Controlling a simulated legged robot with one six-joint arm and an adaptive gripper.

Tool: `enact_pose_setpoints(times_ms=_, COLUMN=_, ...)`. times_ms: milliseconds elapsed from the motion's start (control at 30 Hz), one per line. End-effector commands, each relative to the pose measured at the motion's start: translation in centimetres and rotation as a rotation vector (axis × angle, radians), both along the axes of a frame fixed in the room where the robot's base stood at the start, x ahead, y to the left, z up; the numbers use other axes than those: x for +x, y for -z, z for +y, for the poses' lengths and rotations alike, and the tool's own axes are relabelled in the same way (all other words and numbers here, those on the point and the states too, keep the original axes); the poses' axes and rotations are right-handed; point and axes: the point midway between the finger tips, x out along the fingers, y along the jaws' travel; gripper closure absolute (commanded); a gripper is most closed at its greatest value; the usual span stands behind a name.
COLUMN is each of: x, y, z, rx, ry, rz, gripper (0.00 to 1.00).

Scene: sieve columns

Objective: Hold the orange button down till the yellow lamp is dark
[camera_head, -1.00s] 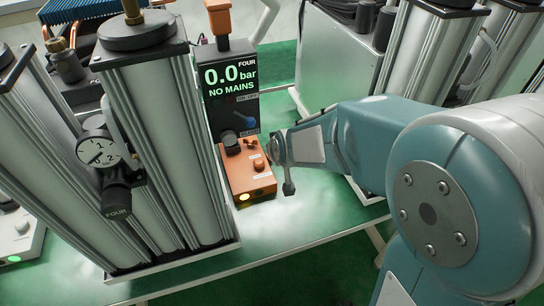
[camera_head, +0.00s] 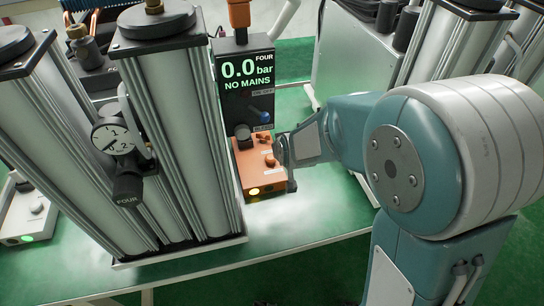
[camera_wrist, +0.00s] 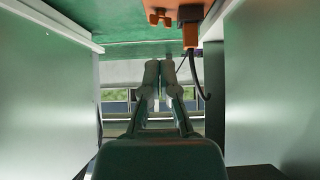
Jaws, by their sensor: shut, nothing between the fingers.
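An orange box (camera_head: 250,177) stands on the green bench at the foot of a black display unit. A round orange button (camera_head: 270,160) sits on its top. The yellow lamp (camera_head: 254,191) on its front face is lit. My gripper (camera_head: 291,184) is at the right side of the box, close to it, and not on the button. A gap between gripper and box is hard to judge. In the wrist view my gripper (camera_wrist: 160,66) has its fingers together, with nothing held. The button cannot be made out there.
The black display (camera_head: 246,75) reads 0.0 bar, NO MAINS, FOUR. Tall metal columns (camera_head: 175,120) with a gauge (camera_head: 115,138) stand left of the box. A grey cabinet (camera_head: 350,50) stands behind my arm. The bench front (camera_head: 290,235) is clear.

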Motion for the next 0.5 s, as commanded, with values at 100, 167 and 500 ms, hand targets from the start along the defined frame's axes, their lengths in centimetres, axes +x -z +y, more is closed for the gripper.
enact_pose_setpoints(times_ms=100, x=0.7, y=0.8, z=0.2, rx=-0.001, ry=0.0, rz=0.003, gripper=1.0)
enact_pose_setpoints(times_ms=167, x=1.2, y=1.5, z=0.3, rx=-0.001, ry=0.0, rz=0.004, gripper=1.0)
enact_pose_setpoints(times_ms=500, x=4.8, y=5.2, z=1.3, rx=0.0, ry=0.001, rz=0.003, gripper=1.0)
